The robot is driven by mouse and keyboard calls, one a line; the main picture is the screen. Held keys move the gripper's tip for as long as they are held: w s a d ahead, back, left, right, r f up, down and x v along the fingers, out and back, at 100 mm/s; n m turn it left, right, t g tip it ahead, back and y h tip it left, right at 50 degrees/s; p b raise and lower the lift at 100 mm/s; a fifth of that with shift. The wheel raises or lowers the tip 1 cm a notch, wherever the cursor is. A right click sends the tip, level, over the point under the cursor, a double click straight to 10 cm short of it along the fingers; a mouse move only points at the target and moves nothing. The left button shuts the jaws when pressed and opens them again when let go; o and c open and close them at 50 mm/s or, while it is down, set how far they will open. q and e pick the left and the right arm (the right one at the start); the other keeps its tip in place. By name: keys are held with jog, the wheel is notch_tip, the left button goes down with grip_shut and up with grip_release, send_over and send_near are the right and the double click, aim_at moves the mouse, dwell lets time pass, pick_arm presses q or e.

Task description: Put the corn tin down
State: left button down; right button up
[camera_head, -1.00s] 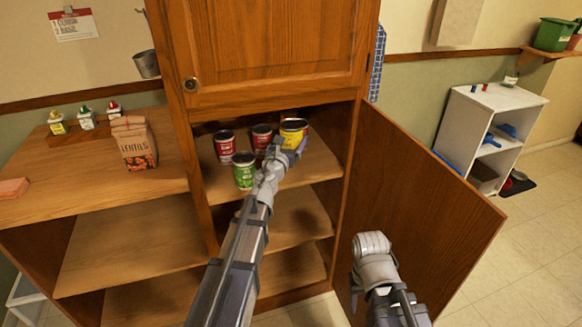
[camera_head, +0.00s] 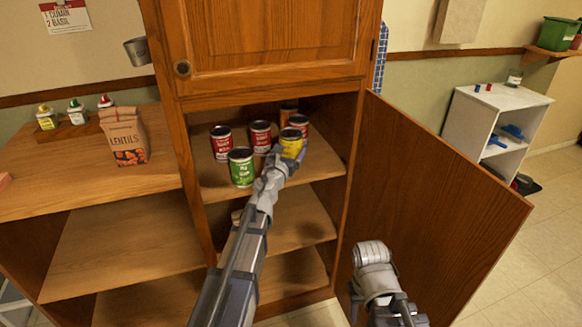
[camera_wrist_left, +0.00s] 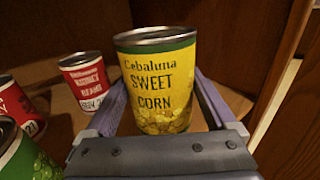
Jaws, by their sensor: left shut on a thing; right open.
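The corn tin (camera_head: 291,144) is yellow with a green band and reads "Sweet Corn". It is upright on or just above the cupboard's upper shelf (camera_head: 213,187), toward the right; I cannot tell whether its base touches. My left gripper (camera_head: 283,156) is shut on it. In the left wrist view the corn tin (camera_wrist_left: 160,90) stands between both fingers of the left gripper (camera_wrist_left: 158,118). My right gripper shows only in part, if at all; my right arm is low in the head view, in front of the open door, and its fingertips are hidden.
A green tin (camera_head: 241,168) and red tins (camera_head: 221,143) (camera_head: 260,137) stand left of the corn tin. Another red tin (camera_head: 299,122) is behind it. The open cupboard door (camera_head: 430,190) stands on the right. A lentils bag (camera_head: 125,137) is on the left counter.

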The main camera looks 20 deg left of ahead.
pick_arm(q)
notch_tip(320, 180, down, 4)
jog(key=b, duration=0.3)
jog(key=shift+r+b, duration=0.15)
jog(key=shift+b, duration=0.15)
grip_release()
jog(key=s, duration=1.2)
jog(key=shift+a, duration=0.2)
jog(key=shift+r, duration=0.1)
